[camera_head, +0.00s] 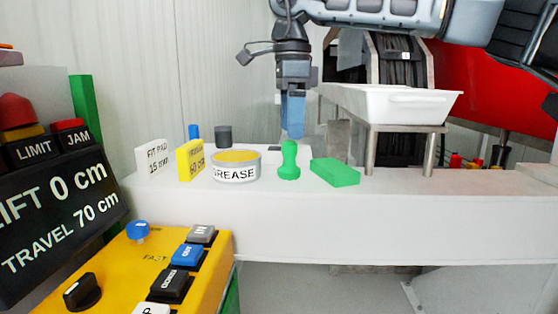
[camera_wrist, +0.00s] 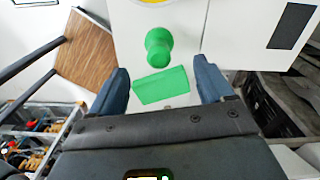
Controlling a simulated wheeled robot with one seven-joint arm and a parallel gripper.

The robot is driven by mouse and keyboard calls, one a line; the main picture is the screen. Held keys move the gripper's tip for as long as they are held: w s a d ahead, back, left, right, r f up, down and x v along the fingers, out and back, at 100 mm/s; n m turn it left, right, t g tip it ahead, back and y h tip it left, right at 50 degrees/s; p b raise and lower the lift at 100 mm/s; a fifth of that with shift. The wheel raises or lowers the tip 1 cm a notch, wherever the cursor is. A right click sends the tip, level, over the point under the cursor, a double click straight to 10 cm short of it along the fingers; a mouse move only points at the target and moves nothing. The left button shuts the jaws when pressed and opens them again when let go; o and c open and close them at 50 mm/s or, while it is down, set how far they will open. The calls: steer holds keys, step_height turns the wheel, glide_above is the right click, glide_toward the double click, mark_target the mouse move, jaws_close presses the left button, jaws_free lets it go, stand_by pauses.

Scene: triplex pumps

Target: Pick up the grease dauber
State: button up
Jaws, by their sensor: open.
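The green, round-topped, knob-like piece, which looks like the grease dauber (camera_head: 289,160), stands upright on the pale ledge, just right of the grease tin (camera_head: 236,174). My gripper (camera_head: 292,134) points down above the ledge. In the head view its blue fingers overlap the space just above and behind the dauber. In the wrist view the dauber (camera_wrist: 158,48) sits ahead of the open fingers (camera_wrist: 162,70), near the midline. A flat green block (camera_wrist: 161,87) lies between the fingers in that view. The fingers hold nothing.
The green block (camera_head: 335,172) lies right of the dauber. A yellow sign (camera_head: 190,160), a white sign (camera_head: 153,158) and a dark cylinder (camera_head: 223,136) stand to the left. A white tray on legs (camera_head: 400,104) stands to the right. A yellow control panel (camera_head: 150,270) is in front.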

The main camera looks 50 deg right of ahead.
mark_target(290, 158)
step_height(290, 158, down, 8)
steer(key=shift+w+a+r+b, duration=0.1)
steer(key=shift+a+r+b, duration=0.1)
steer(key=shift+b, duration=0.15)
steer(key=c, duration=1.1)
step_height(290, 158, up, 10)
steer(key=shift+r+p, duration=0.1)
steer(key=shift+p, duration=0.45)
